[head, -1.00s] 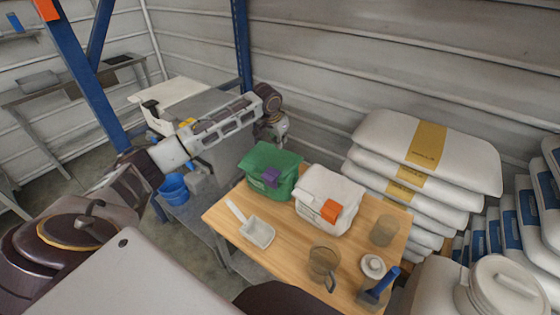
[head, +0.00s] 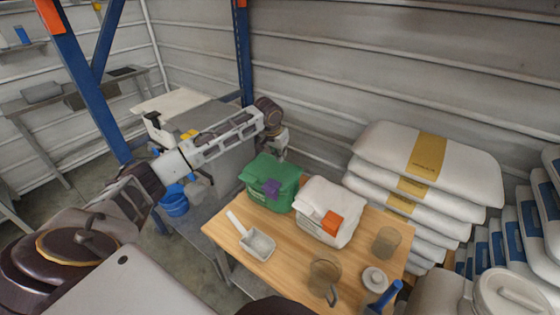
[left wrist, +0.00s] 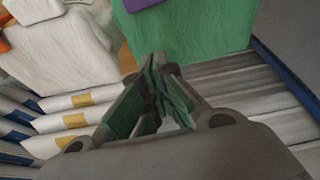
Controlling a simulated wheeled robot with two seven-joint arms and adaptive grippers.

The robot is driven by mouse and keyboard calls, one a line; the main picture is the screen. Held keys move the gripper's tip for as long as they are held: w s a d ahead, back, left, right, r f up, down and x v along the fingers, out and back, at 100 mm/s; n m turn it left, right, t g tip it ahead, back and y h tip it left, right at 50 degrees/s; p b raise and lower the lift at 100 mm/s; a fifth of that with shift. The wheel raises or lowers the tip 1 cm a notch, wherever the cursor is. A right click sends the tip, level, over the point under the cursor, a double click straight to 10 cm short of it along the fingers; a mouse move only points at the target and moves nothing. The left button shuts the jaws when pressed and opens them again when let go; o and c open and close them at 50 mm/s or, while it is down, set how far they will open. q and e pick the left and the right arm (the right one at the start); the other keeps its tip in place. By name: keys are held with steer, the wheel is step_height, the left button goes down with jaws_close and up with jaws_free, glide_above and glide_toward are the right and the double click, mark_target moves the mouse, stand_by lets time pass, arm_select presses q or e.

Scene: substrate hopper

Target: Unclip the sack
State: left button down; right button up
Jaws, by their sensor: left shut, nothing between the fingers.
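A green sack (head: 283,175) stands on the wooden table with a purple clip (head: 271,188) on its front. A white sack (head: 337,196) with an orange clip (head: 332,221) stands to its right. My left gripper (head: 283,155) is at the far side of the green sack, near its top edge, with its fingertips partly hidden. In the left wrist view its fingers (left wrist: 157,75) are shut and empty, pointing toward the green sack (left wrist: 195,30). The purple clip (left wrist: 142,3) shows at the top edge there. My right gripper is out of view.
The table (head: 232,258) also holds a white scoop (head: 257,243), two clear cups, a small white lidded item (head: 374,279) and a blue-handled tool (head: 388,295). Large white sacks (head: 400,160) are stacked behind at the right. A blue post (head: 243,60) stands behind my left arm.

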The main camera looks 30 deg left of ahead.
mark_target(281, 177)
arm_select(q)
steer(key=x, duration=0.9)
steer(key=shift+f, duration=0.1)
steer(key=shift+s, duration=1.45)
steer(key=shift+s+p, duration=0.35)
steer(key=shift+s, duration=0.15)
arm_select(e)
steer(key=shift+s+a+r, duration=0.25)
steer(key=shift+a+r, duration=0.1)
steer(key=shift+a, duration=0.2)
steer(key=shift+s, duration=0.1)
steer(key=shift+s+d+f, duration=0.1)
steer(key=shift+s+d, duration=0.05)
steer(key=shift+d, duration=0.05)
